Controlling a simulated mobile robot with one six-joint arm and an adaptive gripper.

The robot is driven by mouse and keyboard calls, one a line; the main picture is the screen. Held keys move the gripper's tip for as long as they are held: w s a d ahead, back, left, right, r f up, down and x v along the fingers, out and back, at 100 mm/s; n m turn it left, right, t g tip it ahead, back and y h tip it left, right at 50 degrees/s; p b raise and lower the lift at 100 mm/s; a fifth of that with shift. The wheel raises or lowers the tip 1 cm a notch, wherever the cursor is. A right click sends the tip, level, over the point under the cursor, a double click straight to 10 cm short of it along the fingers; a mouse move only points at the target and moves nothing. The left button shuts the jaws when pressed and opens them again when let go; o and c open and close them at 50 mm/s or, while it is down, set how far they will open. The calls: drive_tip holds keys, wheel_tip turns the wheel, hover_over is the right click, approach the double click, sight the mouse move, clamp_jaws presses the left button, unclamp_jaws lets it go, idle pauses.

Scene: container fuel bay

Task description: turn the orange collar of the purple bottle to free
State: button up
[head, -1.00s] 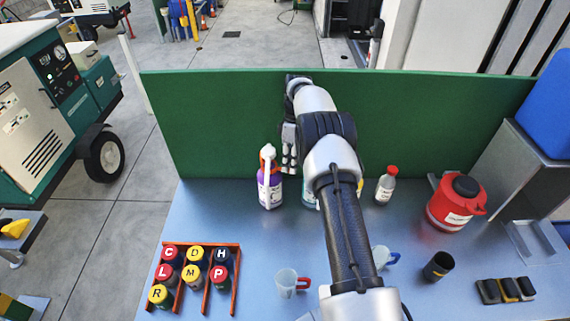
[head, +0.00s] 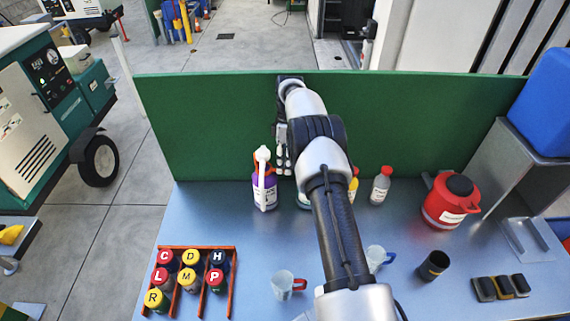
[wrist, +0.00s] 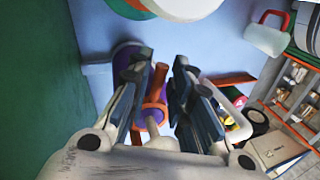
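The purple bottle (head: 264,194) stands upright at the back of the blue table, near the green board. It has a white spray head (head: 262,156) and an orange collar (head: 256,164) around its neck. My gripper (head: 283,166) points down just right of the bottle top in the head view. In the wrist view the fingers (wrist: 158,82) are apart, with the orange collar (wrist: 155,98) showing between them. The purple body (wrist: 126,50) shows past the left finger. I cannot tell whether a finger touches the collar. The fingers hide part of the bottle.
A teal bottle (head: 303,200) stands close on the right, partly behind my arm. A clear bottle with a red cap (head: 380,186) and a red can (head: 445,204) are farther right. The green board (head: 200,125) rises behind. A rack of lettered caps (head: 233,280) is at front left.

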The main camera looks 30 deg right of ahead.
wheel_tip(320, 180, up, 10)
idle(0.6)
idle(0.4)
